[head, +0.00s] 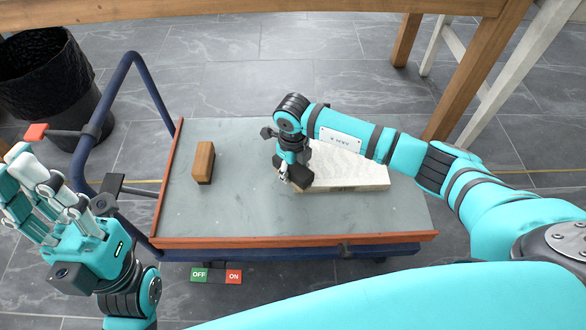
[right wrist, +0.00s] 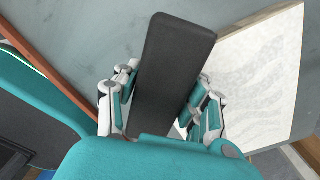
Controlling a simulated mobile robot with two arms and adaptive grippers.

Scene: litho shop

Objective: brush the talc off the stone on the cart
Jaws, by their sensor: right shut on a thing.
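The stone (head: 350,165) is a pale, thick slab lying flat on the cart's grey top (head: 240,215), right of centre. Its top is whitish and mottled; I cannot tell talc from stone grain. My right gripper (head: 290,172) is over the stone's left end, shut on a dark block-shaped thing (right wrist: 175,65), which looks like the brush. In the right wrist view it sits between the fingers, with the stone (right wrist: 265,75) to its right. Its underside is hidden, so I cannot tell whether it touches the stone. My left gripper (head: 45,195) is open and empty, left of the cart.
A brown wooden block (head: 203,160) stands on the cart's left part. The cart has a reddish rim (head: 290,241), a blue handle frame (head: 150,85) and OFF/ON pedals (head: 216,275). A black bin (head: 50,90) is at far left. A wooden table edge (head: 250,8) crosses the top.

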